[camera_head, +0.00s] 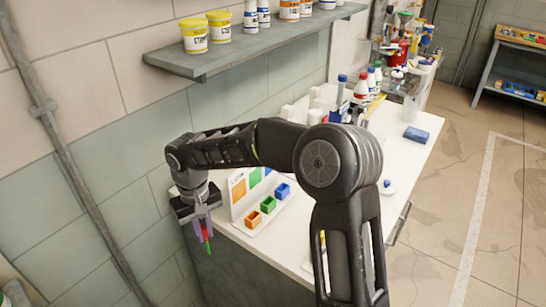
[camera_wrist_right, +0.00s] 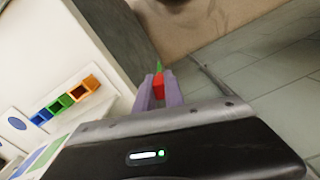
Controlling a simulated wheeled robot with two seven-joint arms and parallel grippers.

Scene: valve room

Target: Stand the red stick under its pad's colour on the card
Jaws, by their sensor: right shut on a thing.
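My right gripper (camera_head: 206,222) points down and is shut on the red stick (camera_head: 203,231), which has a green tip (camera_head: 208,246) at its lower end. In the right wrist view the red stick (camera_wrist_right: 158,88) shows between the two purple-grey fingers (camera_wrist_right: 158,93). The stick appears just past the table's left end. The white card (camera_head: 238,188), with orange, green and blue patches, stands right of the gripper. In front of it sit an orange box (camera_head: 254,219), a green box (camera_head: 268,204) and a blue box (camera_head: 283,190). My left gripper is not in view.
The white table (camera_head: 295,240) has bare room right of the boxes. Bottles (camera_head: 361,86) and a blue block (camera_head: 416,134) stand farther back. A wall shelf (camera_head: 255,45) with tubs hangs above. A pipe (camera_head: 75,170) runs down the wall at left.

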